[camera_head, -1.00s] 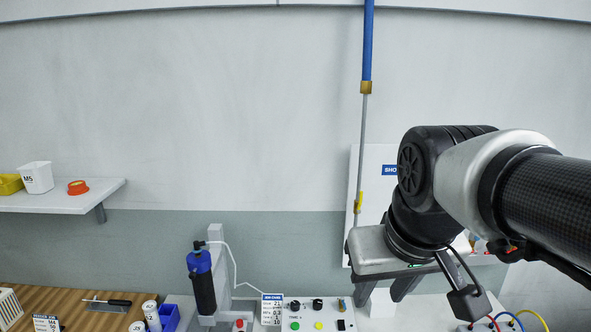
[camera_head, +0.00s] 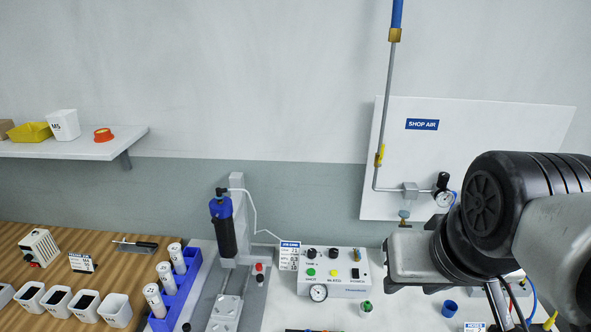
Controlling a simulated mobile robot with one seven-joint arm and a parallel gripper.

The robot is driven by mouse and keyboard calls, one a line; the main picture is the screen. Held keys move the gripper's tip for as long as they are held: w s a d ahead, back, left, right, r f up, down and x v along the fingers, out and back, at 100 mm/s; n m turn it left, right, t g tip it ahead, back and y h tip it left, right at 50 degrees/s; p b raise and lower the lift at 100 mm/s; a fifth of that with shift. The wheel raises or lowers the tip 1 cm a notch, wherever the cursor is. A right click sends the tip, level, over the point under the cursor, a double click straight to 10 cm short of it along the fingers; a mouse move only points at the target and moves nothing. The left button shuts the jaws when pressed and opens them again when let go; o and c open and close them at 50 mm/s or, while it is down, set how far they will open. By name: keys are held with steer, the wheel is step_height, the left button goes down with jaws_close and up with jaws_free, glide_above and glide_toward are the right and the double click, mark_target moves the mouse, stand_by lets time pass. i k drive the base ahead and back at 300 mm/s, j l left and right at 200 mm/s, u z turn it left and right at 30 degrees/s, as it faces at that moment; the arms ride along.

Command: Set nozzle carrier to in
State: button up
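A dispensing stand with a blue-and-black cylinder (camera_head: 224,228) stands upright left of centre, on a grey post with a thin white hose. A grey slide with a light plate (camera_head: 226,307) lies below it, cut off by the bottom edge. I cannot tell which part is the nozzle carrier, or whether it is in or out. My gripper (camera_head: 410,257) is at the right, well apart from the stand and right of the control box (camera_head: 334,283). Its grey body shows, but its fingers cannot be made out. No held thing is visible.
A blue rack (camera_head: 184,283) with white bottles stands left of the slide, beside several white bins (camera_head: 72,303). A small green-topped bottle (camera_head: 365,307) and a blue cup (camera_head: 450,307) stand before my arm. The shop air panel (camera_head: 480,130) is behind.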

mark_target(260, 275)
steer(key=u, duration=0.85)
steer(key=i+j+z, duration=0.2)
steer(key=j+z, duration=0.15)
steer(key=j, duration=0.3)
